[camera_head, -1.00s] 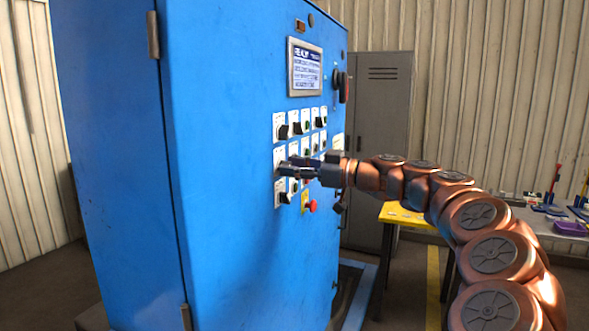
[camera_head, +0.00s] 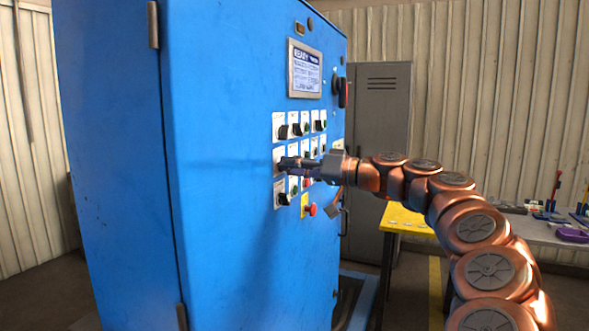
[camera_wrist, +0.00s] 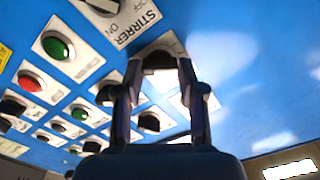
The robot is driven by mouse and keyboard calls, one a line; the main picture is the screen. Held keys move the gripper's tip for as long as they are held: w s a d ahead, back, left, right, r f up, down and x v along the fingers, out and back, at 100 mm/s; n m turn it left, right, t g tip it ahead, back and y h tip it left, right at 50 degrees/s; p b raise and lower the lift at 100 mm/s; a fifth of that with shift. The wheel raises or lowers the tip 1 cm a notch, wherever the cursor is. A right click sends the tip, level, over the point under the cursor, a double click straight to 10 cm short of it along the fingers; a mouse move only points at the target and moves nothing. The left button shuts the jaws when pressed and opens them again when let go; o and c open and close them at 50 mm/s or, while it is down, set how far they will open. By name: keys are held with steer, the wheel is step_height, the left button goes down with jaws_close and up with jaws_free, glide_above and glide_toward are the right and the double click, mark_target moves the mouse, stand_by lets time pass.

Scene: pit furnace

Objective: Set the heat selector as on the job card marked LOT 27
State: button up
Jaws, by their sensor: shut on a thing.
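My gripper (camera_head: 286,166) reaches the front of the blue cabinet from the right, at the left column of selectors. In the wrist view my gripper (camera_wrist: 158,75) has its two fingers shut on a black selector knob (camera_wrist: 158,60) on a white plate. The fingers and glare hide most of that plate's label, so I cannot read whether it is the heat selector, nor the knob's setting. A neighbouring selector plate marked STIRRER, ON and OFF (camera_wrist: 140,18) is at the top. No card marked LOT 27 can be read in either view.
The blue cabinet (camera_head: 225,230) carries several other knobs, green and red buttons, a red emergency button (camera_head: 311,210) and a screen (camera_head: 305,70) reading READY. A yellow-topped table (camera_head: 402,219) and grey locker (camera_head: 382,110) stand behind my arm.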

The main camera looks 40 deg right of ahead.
steer(key=shift+m, duration=1)
steer(key=o, duration=1.1)
steer(key=shift+o, duration=0.2)
steer(key=v, duration=1.2)
